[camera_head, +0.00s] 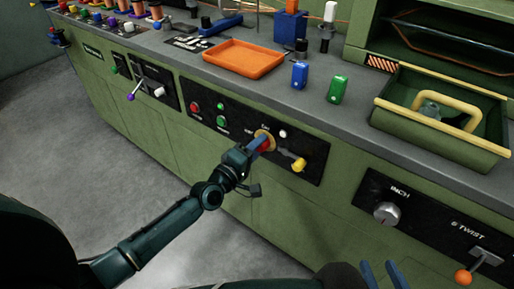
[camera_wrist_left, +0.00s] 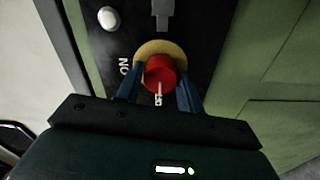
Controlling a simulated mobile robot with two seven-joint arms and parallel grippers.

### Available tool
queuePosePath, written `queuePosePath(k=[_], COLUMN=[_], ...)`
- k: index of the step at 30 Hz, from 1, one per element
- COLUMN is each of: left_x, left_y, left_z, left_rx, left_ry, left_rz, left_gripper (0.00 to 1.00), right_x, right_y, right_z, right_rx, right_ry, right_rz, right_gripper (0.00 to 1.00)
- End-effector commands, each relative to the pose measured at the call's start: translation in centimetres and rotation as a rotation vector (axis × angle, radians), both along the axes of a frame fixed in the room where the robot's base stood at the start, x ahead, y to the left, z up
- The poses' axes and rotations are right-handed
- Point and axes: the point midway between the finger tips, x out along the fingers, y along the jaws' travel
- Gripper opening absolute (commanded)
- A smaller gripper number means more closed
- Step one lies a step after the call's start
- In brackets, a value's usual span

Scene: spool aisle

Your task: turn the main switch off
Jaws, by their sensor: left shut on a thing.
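The main switch is a red round knob (camera_wrist_left: 160,73) on a yellow disc (camera_wrist_left: 176,48). It sits on a black panel on the green console's front. My left gripper (camera_head: 264,144) has its blue fingers on either side of the knob and is shut on it; this also shows in the left wrist view (camera_wrist_left: 160,88). A white line on the knob points down in the wrist view, toward small lettering that looks like OFF. ON is printed to the left there. My right gripper (camera_head: 380,273) is at the bottom edge of the head view, with its blue fingertips apart, empty.
The same panel has red and green buttons, a white button (camera_head: 283,132) and a yellow handle (camera_head: 299,165). An orange tray (camera_head: 243,58), a blue block (camera_head: 299,75) and a green block (camera_head: 338,89) stand on the console top. An INCH knob (camera_head: 386,213) is to the right.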

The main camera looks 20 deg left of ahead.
Motion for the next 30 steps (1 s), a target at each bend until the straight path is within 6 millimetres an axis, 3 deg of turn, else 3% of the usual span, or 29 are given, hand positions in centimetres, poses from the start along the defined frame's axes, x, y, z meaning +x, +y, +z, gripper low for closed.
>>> queuePosePath(k=[12,13,18,21,30], left_x=[-0.07,-0.07,-0.04,-0.03,-0.59], left_y=[-0.05,-0.05,-0.03,-0.03,0.22], left_z=[-0.12,-0.12,-0.08,-0.06,-0.09], left_rx=[-0.011,-0.011,-0.009,-0.008,-0.007], left_ry=[0.006,0.006,0.005,0.004,0.005], left_rz=[-0.001,-0.001,-0.001,0.000,0.000], left_gripper=[0.15,0.40,0.54,0.59,0.59], right_x=[0.19,0.19,0.16,0.15,0.14], right_y=[0.00,-0.01,-0.10,-0.14,-0.19], right_z=[0.04,0.04,0.00,0.00,0.14], right_rx=[0.001,0.001,0.002,0.002,0.002], right_ry=[-0.005,-0.005,-0.003,-0.003,-0.004], right_rz=[-0.002,-0.002,-0.007,-0.009,-0.010], right_gripper=[0.36,0.36,0.36,0.36,0.36])
